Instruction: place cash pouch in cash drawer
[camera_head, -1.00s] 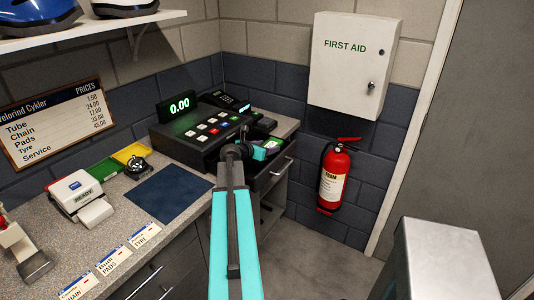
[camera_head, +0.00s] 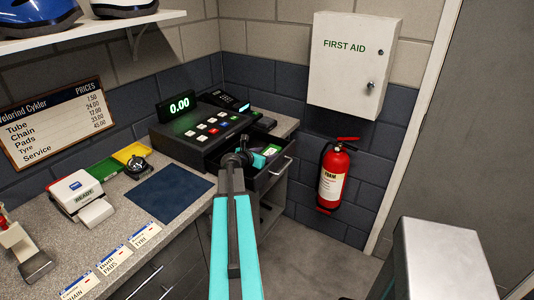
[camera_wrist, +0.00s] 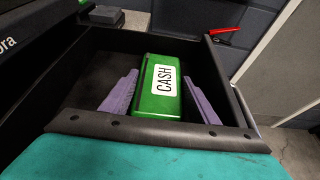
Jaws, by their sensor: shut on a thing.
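The green cash pouch (camera_wrist: 157,103) with a white CASH label is between the two purple fingers of my gripper (camera_wrist: 160,100) in the wrist view. The fingers are shut on its sides. The pouch is within the walls of the open black cash drawer (camera_wrist: 80,78); whether it touches the drawer floor I cannot tell. In the head view my gripper (camera_head: 262,157) is over the open drawer (camera_head: 272,172), and only a little of the pouch (camera_head: 272,150) shows past my arm.
The cash register (camera_head: 203,130) stands on the counter above the drawer. A blue mat (camera_head: 170,192) and a bell (camera_head: 137,167) lie to its left. A red fire extinguisher (camera_head: 334,178) hangs on the wall to the right of the drawer.

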